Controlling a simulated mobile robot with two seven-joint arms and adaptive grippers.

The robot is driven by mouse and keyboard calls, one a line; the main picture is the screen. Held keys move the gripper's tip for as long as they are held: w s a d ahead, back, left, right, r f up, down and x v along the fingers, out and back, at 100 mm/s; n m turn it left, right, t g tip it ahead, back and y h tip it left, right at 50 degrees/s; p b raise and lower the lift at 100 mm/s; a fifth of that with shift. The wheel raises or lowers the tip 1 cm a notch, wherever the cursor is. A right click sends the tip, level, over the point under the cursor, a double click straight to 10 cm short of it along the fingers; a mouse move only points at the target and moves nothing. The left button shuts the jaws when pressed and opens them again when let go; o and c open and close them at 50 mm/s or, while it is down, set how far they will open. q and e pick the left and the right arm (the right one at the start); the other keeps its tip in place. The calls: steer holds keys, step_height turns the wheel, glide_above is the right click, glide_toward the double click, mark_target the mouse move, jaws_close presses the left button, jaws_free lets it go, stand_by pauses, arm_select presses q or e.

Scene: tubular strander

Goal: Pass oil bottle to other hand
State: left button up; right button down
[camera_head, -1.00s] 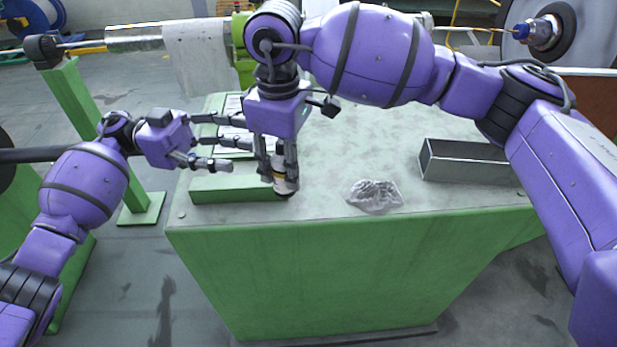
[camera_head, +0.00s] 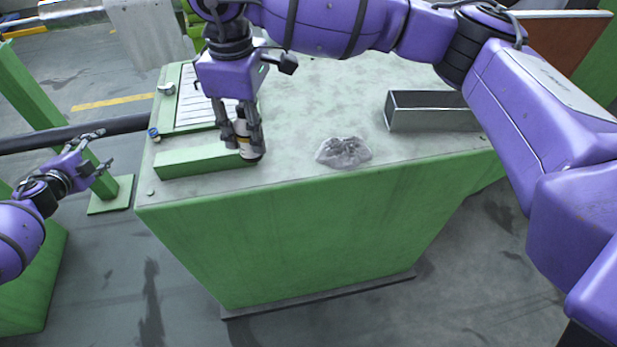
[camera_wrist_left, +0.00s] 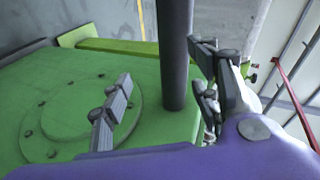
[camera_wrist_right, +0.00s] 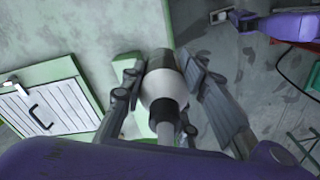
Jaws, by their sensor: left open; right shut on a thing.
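The oil bottle (camera_head: 250,148), dark with a pale band, is between the fingers of my right gripper (camera_head: 243,130), over the front left part of the green bench top. The right wrist view shows the bottle (camera_wrist_right: 163,88) with the fingers shut around it. From the head view I cannot tell if its lower end touches the bench. My left gripper (camera_head: 98,153) is open and empty, off to the left of the bench and well apart from the bottle.
The bench top (camera_head: 300,110) holds a crumpled grey cloth (camera_head: 343,152), an open metal box (camera_head: 430,112), a louvred panel (camera_head: 195,100) and a green block (camera_head: 200,160). A dark horizontal bar (camera_head: 80,133) lies close to my left gripper. The bench's middle is clear.

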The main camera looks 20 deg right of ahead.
arm_select(q)
steer(key=s+a+f+m+g+y, duration=0.2)
steer(key=s+a+f+m+y, duration=0.75)
steer(key=s+a+f, duration=0.85)
steer(key=s+a+r+m+y, duration=0.25)
steer(key=s+m+y, duration=0.35)
steer(key=s, duration=1)
steer(key=s+d+r+m+t+y, duration=0.1)
steer(key=s+d+m+y, duration=0.25)
steer(key=s, duration=0.35)
arm_select(e)
steer(key=shift+s, duration=0.1)
arm_select(q)
steer(key=w+d+r+n+t+h, duration=0.1)
steer(key=d+r, duration=0.2)
steer(key=d, duration=1.1)
steer(key=w+d+r+h, duration=0.1)
steer(key=w+d+r, duration=0.15)
steer(key=d, duration=1.25)
steer(key=d+r+n+t, duration=0.1)
steer(key=d+r, duration=0.3)
steer(key=d, duration=1)
steer(key=s+d+r+n+t+h, duration=0.15)
steer(key=d+r+n+h, duration=0.35)
steer(key=d+r, duration=1.9)
steer(key=x, duration=1.1)
steer(key=shift+w+a+r, duration=0.15)
steer(key=shift+a+r, duration=0.1)
steer(key=shift+a, duration=0.2)
